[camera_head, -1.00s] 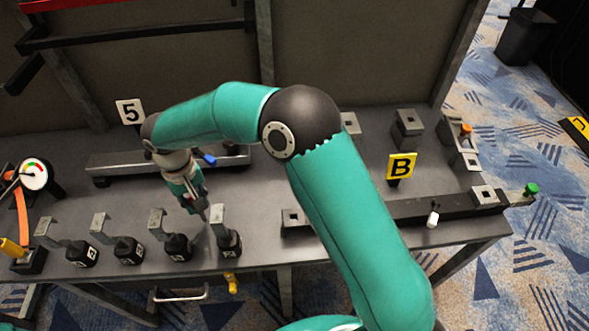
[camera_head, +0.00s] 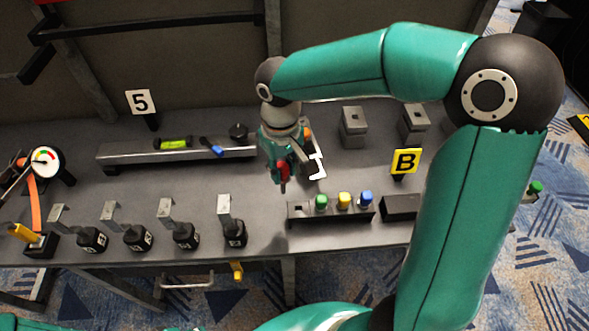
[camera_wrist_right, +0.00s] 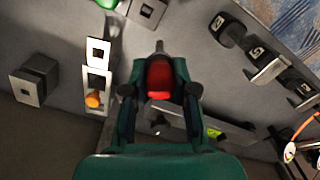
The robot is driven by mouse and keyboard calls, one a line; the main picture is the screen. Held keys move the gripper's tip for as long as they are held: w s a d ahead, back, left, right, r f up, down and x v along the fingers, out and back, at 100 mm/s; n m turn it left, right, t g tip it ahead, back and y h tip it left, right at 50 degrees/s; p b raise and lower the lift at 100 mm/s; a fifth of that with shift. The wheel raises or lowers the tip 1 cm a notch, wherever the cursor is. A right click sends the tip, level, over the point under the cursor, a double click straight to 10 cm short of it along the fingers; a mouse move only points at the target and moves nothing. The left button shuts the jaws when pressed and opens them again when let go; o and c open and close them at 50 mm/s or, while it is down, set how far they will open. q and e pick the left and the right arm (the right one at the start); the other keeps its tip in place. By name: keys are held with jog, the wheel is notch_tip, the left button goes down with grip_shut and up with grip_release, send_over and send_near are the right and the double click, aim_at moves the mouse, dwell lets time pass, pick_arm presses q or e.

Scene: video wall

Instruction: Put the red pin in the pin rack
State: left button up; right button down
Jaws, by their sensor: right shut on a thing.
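My right gripper (camera_head: 284,168) is shut on the red pin (camera_head: 283,173). It holds the pin above the bench, tip downward, behind and slightly left of the pin rack. In the right wrist view the red pin (camera_wrist_right: 159,79) sits between the fingers (camera_wrist_right: 160,92), its grey tip pointing to the top of the picture. The pin rack (camera_head: 334,217) is a dark bar holding a green pin (camera_head: 321,202), a yellow pin (camera_head: 344,200) and a blue pin (camera_head: 366,199). An empty square hole shows at its left end. My left gripper is not in view.
Several dark weights with upright metal plates (camera_head: 234,234) line the front edge at left. A raised shelf (camera_head: 112,153) stands behind. An orange peg (camera_wrist_right: 93,100) stands close beside the gripper.

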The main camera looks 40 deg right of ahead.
jog(key=shift+s+d+f+b, duration=0.35)
jog(key=shift+s+f+b, duration=0.15)
jog(key=shift+f+b, duration=0.15)
jog(key=shift+s+d+f+b, duration=0.3)
jog(key=shift+s+f+b, duration=0.2)
jog(key=shift+f+b, duration=0.15)
jog(key=shift+s+d+f+b, duration=0.35)
jog(key=shift+s+f+b, duration=0.15)
jog(key=shift+f+b, duration=0.15)
jog(key=shift+s, duration=0.2)
jog(key=shift+f+b, duration=0.45)
jog(key=shift+f, duration=0.1)
jog(key=shift+f+b, duration=0.45)
jog(key=shift+f, duration=0.05)
jog(key=shift+f, duration=0.2)
dwell(0.5)
jog(key=shift+f+b, duration=1.45)
jog(key=shift+f, duration=0.05)
